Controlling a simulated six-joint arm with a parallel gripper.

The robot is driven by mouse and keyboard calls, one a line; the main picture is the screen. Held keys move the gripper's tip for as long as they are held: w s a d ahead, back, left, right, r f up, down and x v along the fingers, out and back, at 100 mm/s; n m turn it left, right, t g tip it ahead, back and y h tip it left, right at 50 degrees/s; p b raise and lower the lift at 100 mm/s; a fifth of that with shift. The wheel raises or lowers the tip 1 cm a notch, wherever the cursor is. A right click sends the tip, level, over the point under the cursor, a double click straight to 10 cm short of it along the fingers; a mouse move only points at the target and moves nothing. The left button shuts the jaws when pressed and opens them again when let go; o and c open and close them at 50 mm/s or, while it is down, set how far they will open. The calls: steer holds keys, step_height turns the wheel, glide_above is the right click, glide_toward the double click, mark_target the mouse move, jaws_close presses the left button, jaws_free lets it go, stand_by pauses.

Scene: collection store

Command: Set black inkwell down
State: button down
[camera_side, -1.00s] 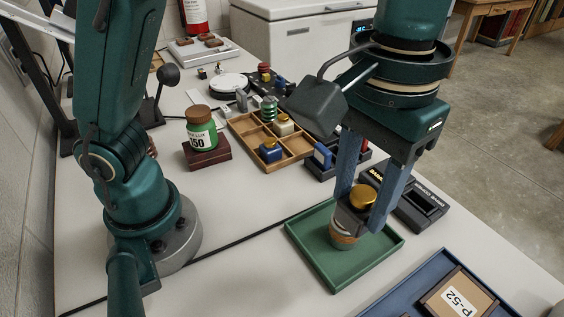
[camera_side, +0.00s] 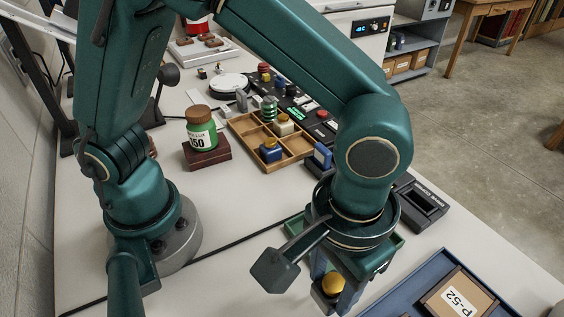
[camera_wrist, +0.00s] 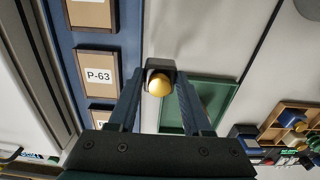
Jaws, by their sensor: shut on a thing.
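The black inkwell (camera_side: 325,297) has a dark body and a round gold cap. My gripper (camera_side: 338,292) is shut on it, one finger on each side. In the side view my wrist hides part of it, and its base cannot be made out. In the wrist view the inkwell (camera_wrist: 159,83) sits between my fingertips (camera_wrist: 158,78), over the pale table strip between the green tray and the blue tray. I cannot tell whether it touches the table.
The green tray (camera_wrist: 212,92) is just right of the inkwell in the wrist view. The blue tray (camera_side: 404,297) with labelled boxes (camera_side: 459,301) lies on the other side. A wooden compartment tray (camera_side: 297,149) holds a blue inkwell (camera_side: 270,150). A green jar (camera_side: 201,130) stands on a dark block.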

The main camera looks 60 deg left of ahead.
mark_target(327, 299)
steer(key=shift+f, duration=2.2)
steer(key=shift+f, duration=0.15)
steer(key=shift+c, duration=1.7)
jaws_free()
step_height(327, 299, up, 12)
steer(key=shift+r, duration=0.1)
steer(key=s+a+r+t, duration=0.1)
steer(key=a+t, duration=0.4)
steer(key=a, duration=1.5)
steer(key=shift+r+t, duration=0.3)
steer(key=shift+r, duration=0.15)
